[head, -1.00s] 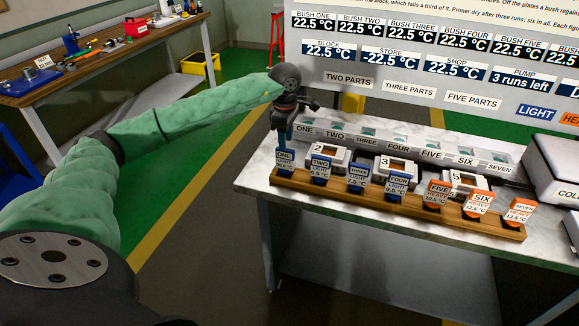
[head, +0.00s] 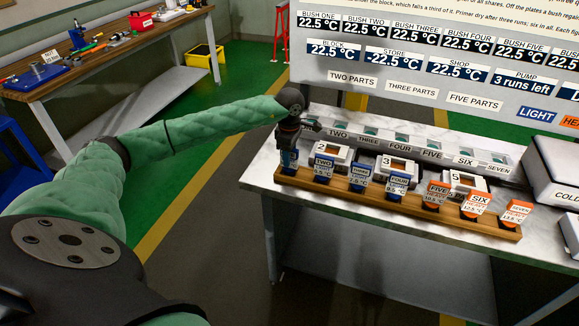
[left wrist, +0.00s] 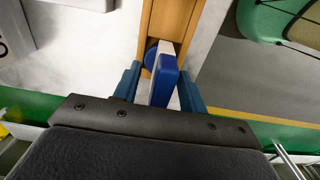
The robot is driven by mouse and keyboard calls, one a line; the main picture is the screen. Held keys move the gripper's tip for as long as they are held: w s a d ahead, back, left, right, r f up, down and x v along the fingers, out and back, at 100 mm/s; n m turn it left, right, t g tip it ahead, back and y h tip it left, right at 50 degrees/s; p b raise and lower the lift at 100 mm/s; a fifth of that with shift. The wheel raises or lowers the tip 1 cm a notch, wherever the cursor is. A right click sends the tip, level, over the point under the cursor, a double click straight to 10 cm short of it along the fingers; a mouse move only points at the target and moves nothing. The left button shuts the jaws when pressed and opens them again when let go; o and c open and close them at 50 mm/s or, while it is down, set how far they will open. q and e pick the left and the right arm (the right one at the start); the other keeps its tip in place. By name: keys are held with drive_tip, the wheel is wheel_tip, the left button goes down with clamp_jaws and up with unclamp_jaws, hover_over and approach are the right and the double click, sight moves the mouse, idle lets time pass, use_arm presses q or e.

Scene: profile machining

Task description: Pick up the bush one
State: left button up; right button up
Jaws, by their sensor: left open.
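Bush one is a blue piece with a white label edge (left wrist: 165,84), standing at the left end of the wooden rack (head: 330,190). The rack also shows in the left wrist view (left wrist: 168,22). My left gripper (head: 289,160) is over that end of the rack and hides most of bush one in the head view. In the left wrist view its open fingers (left wrist: 158,86) stand on either side of bush one. I cannot tell whether either finger touches it. My right gripper is not in view.
Blue bushes two (head: 323,167), three (head: 360,178) and four (head: 398,186) stand along the rack, then orange five (head: 436,196), six (head: 475,206) and seven (head: 515,214). Numbered white blocks (head: 398,166) and a labelled grey strip (head: 415,147) lie behind. A white box (head: 555,165) stands at right.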

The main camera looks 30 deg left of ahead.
use_arm(q)
drive_tip(key=shift+s, duration=0.1)
drive_tip(key=shift+f, duration=0.1)
clamp_jaws()
idle(0.3)
